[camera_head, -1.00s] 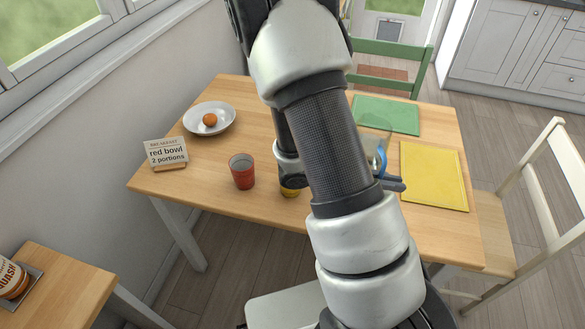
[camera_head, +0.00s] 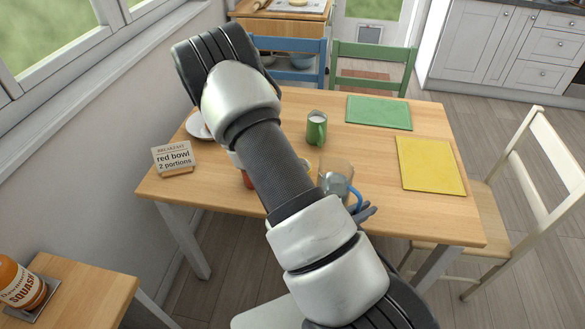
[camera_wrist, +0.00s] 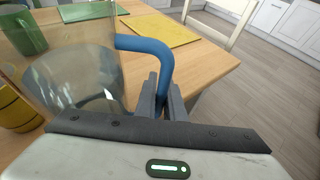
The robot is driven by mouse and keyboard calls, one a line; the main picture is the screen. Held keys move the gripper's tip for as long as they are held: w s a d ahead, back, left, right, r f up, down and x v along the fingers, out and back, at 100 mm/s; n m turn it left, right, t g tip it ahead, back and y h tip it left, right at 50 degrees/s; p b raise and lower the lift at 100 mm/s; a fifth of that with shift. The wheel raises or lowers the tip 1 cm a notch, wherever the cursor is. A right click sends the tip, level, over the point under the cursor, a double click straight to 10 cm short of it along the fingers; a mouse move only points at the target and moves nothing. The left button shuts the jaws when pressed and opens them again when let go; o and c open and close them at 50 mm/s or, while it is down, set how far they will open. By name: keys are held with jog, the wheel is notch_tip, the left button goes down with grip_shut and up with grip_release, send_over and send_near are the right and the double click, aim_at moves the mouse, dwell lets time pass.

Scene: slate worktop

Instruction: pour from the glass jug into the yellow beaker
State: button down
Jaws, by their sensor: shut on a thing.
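The clear glass jug (camera_head: 333,177) with a blue handle (camera_head: 357,202) is near the front of the wooden table, roughly upright. It fills the left of the wrist view (camera_wrist: 75,65), with liquid in its lower part. My gripper (camera_head: 367,212) is at the jug's right side, its fingers (camera_wrist: 162,98) shut on the blue handle. The yellow beaker (camera_wrist: 14,112) shows at the left edge of the wrist view, beside and partly behind the jug. In the head view my arm hides most or all of it. I cannot tell whether the jug touches the table.
A green mug (camera_head: 316,130) stands behind the jug. A red beaker (camera_head: 247,180) and a white plate (camera_head: 196,127) are partly hidden by my arm. A card (camera_head: 174,158) reads "red bowl 2 portions". Green (camera_head: 379,112) and yellow (camera_head: 430,164) mats lie flat on the right.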

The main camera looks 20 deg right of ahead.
jog(key=shift+r, duration=0.15)
dwell(0.3)
jog(key=shift+r+n+g+h, duration=0.35)
jog(key=shift+r+n, duration=0.25)
jog(key=shift+r, duration=0.25)
jog(key=r+n+g+b, duration=0.1)
jog(key=w+r+n, duration=0.1)
jog(key=r+n, duration=0.1)
jog(key=w+r+n+g+h+b, duration=0.1)
jog(key=r, duration=0.1)
jog(key=shift+a+g+b, duration=0.35)
jog(key=shift+w+r+n+p, duration=0.2)
jog(key=shift+n+p, duration=0.1)
jog(key=shift+n, duration=0.2)
jog(key=shift+a+r+n+g+h+p, duration=0.1)
jog(key=shift+r+n+g+h+p, duration=0.45)
jog(key=shift+r+p, duration=0.35)
dwell(2.1)
